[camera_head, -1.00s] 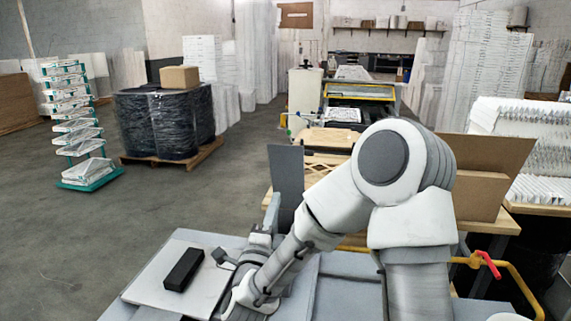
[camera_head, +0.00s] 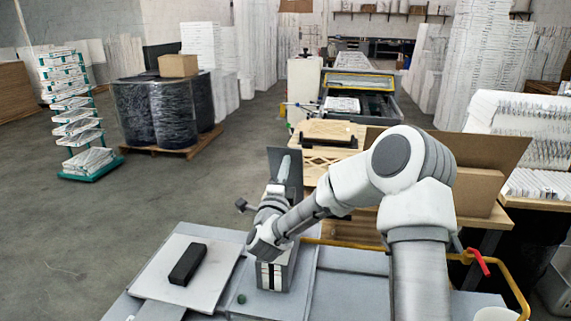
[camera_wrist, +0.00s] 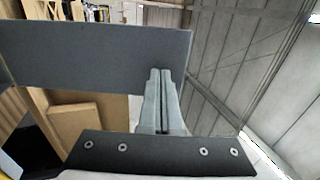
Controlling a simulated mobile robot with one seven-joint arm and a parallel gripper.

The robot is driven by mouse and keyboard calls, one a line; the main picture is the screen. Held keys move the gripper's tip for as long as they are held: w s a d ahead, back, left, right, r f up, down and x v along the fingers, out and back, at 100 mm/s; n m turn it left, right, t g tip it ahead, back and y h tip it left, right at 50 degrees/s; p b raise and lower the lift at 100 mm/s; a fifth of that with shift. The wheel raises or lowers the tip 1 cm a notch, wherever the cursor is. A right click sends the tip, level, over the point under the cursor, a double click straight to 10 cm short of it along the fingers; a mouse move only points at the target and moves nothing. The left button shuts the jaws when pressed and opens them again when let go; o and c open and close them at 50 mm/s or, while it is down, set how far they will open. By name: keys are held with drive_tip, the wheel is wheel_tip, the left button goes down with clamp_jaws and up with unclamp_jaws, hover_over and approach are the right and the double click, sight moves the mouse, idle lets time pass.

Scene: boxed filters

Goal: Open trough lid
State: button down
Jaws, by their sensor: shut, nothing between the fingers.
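A dark grey flat panel (camera_head: 292,160), which looks like the trough lid, stands upright behind the grey trough (camera_head: 300,275) in the head view. In the wrist view the panel (camera_wrist: 80,58) spans the upper left as a broad grey slab. My gripper (camera_head: 284,160) points up in front of the panel, its fingers shut and empty. In the wrist view the closed fingertips (camera_wrist: 160,75) overlap the panel's right end; I cannot tell whether they touch it. My wrist and forearm hide part of the trough.
A black block (camera_head: 187,264) lies on a pale board (camera_head: 160,290) at left. A cardboard box (camera_head: 465,190) and a red-handled yellow pipe (camera_head: 480,262) are at right. A wooden table (camera_head: 325,160) stands behind. The floor at left is open.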

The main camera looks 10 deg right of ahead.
sight(289, 153)
drive_tip(key=b+x, duration=0.2)
drive_tip(key=x, duration=0.1)
drive_tip(key=shift+w+d+r, duration=0.1)
drive_tip(key=shift+w+r, duration=0.15)
drive_tip(key=shift+r, duration=0.1)
drive_tip(key=shift+w+d+r+g+y, duration=0.1)
drive_tip(key=shift+w+d+g+y, duration=0.1)
drive_tip(key=shift+w+g+y, duration=0.25)
